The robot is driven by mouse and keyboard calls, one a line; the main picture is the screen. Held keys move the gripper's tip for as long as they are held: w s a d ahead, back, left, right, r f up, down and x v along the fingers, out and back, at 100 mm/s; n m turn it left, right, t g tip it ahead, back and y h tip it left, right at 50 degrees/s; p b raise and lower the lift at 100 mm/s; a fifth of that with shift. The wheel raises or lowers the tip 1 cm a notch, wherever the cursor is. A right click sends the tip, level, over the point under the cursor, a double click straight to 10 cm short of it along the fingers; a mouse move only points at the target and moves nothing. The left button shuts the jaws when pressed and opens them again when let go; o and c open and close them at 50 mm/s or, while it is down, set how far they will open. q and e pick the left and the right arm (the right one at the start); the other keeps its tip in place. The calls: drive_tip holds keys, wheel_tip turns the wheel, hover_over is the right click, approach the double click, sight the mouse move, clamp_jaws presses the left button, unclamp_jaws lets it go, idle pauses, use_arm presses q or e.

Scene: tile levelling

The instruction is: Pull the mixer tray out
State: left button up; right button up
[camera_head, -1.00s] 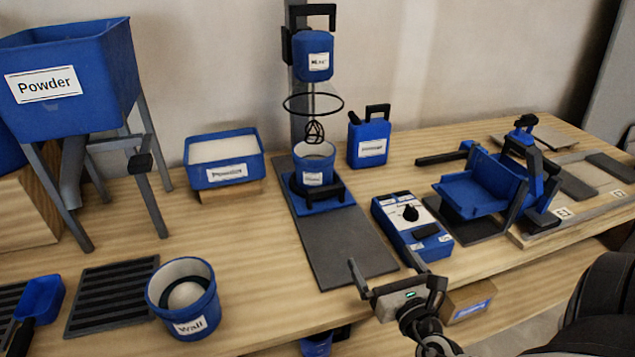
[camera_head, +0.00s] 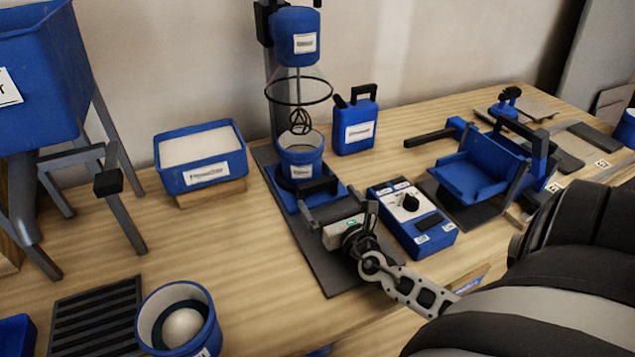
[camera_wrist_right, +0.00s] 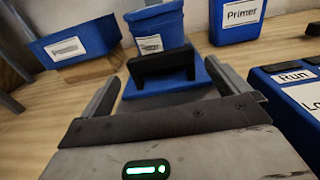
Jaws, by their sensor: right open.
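The blue mixer tray (camera_head: 328,199) lies on the dark base plate (camera_head: 322,259) under the mixer, with a black handle (camera_head: 318,187) at its front. A blue labelled bucket (camera_head: 301,157) stands upright on the tray, below the whisk (camera_head: 299,121). My right gripper (camera_head: 341,213) is open just in front of the handle. In the right wrist view the handle (camera_wrist_right: 162,66) sits between and slightly beyond the two fingers; contact cannot be told. My left gripper is not in view.
The blue control box (camera_head: 411,217) stands close right of my right gripper. A primer can (camera_head: 354,126) stands behind it. A blue bin (camera_head: 201,160) is to the left. The Wall bucket (camera_head: 178,318) is at the front left. Bare table lies left of the base plate.

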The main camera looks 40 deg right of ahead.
sight(320, 188)
drive_tip(key=x, duration=0.5)
drive_tip(key=shift+w+d, duration=0.2)
drive_tip(key=shift+w, duration=0.5)
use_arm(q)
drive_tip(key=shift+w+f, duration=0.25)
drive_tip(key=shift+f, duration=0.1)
